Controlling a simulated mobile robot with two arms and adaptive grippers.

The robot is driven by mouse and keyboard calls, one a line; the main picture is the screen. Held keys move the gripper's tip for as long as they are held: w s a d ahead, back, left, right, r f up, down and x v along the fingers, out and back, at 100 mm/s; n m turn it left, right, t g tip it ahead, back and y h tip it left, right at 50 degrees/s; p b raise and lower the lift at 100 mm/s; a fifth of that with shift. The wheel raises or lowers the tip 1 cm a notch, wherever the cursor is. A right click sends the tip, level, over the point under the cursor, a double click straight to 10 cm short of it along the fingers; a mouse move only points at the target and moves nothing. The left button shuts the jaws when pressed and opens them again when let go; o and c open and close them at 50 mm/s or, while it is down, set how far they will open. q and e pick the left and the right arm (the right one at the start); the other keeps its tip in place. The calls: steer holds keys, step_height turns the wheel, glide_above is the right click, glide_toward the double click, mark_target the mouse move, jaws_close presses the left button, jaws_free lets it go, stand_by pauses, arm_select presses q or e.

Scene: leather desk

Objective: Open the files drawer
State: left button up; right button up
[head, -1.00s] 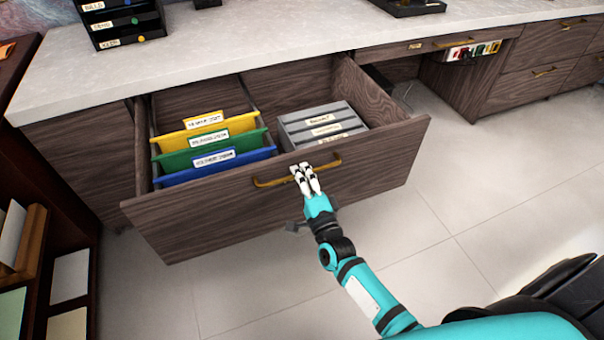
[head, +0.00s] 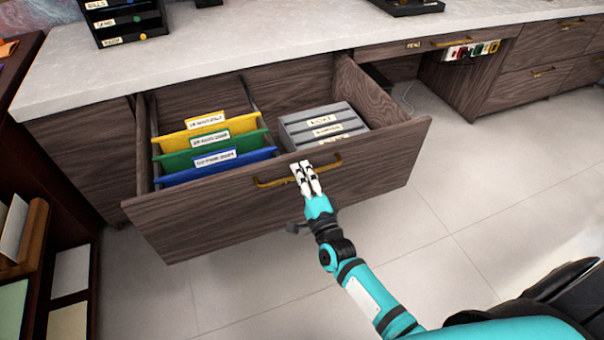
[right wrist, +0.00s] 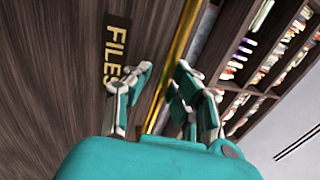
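The files drawer (head: 220,222) is a wide dark wood drawer, pulled far out from under the desk's left part. Yellow, green and blue hanging folders (head: 212,142) and a grey box of labelled cards (head: 298,122) are inside. Its front has a brass handle (head: 270,183), which also shows in the right wrist view (right wrist: 190,22), beside a dark plate reading FILES (right wrist: 116,50). My right gripper (head: 303,170) is at the handle, its fingers (right wrist: 158,92) on either side of the bar, closed on it. My left gripper is not in view.
The pale desktop (head: 260,45) carries a black tray stack (head: 124,22) at the back left. A shelf unit (head: 35,235) stands close at the left. A narrow closed drawer (head: 395,50) and other drawers lie to the right. The tiled floor (head: 480,190) right of the open drawer is clear.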

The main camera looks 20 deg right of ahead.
steer(key=shift+r, duration=0.1)
steer(key=s+f, duration=0.2)
steer(key=s, duration=0.9)
steer(key=shift+s+f, duration=0.2)
steer(key=shift+s, duration=0.2)
